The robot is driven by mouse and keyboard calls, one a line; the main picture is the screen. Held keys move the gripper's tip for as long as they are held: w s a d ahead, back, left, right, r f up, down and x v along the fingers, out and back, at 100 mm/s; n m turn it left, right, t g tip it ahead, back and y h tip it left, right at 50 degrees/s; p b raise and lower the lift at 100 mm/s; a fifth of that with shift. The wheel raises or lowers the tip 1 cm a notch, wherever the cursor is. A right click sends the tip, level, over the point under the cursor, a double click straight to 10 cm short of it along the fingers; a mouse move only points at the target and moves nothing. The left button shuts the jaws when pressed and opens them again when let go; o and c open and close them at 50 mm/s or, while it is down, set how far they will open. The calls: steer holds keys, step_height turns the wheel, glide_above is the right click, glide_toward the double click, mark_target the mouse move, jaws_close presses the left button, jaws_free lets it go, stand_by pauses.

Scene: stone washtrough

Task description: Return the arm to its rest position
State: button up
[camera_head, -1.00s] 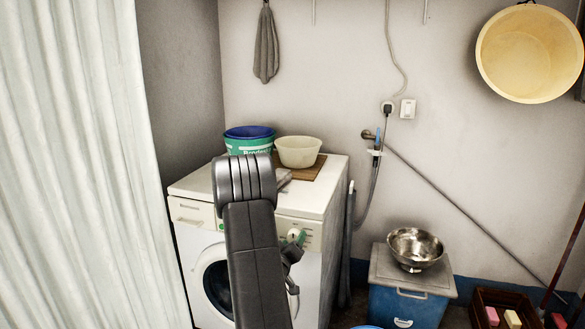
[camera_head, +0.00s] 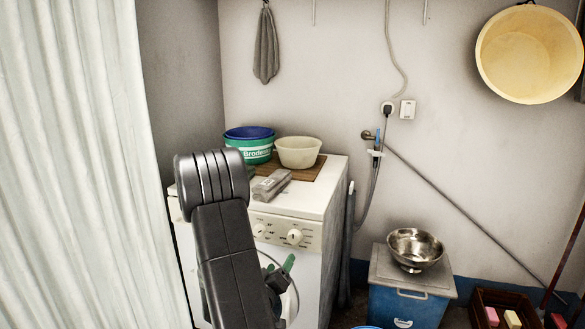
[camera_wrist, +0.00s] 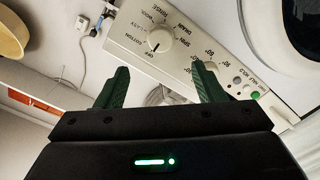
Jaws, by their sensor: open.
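My arm rises in front of the washing machine (camera_head: 312,204) in the head view, its dark links covering much of the machine's front. My gripper (camera_head: 284,268) shows only in part there, low in front of the machine and partly behind my arm. In the wrist view my gripper (camera_wrist: 160,88) has its two green fingers apart, with nothing between them. The machine's control panel (camera_wrist: 185,55) with its large dial (camera_wrist: 160,39) lies beyond the fingertips. I cannot tell the exact gap to the panel.
On the machine stand green and blue tubs (camera_head: 252,150), a pale bowl (camera_head: 298,152) on a brown board, and a grey bundle (camera_head: 272,185). A blue box (camera_head: 396,305) with a metal bowl (camera_head: 415,247) on its lid stands right. A white curtain (camera_head: 75,170) hangs at left.

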mark_target(293, 240)
steer(key=x, duration=1.2)
steer(key=shift+w+f+m, duration=0.15)
steer(key=shift+m, duration=0.15)
steer(key=m, duration=0.3)
steer(key=shift+b, duration=0.35)
steer(key=m, duration=0.4)
steer(key=shift+m, duration=0.3)
steer(key=v, duration=1.4)
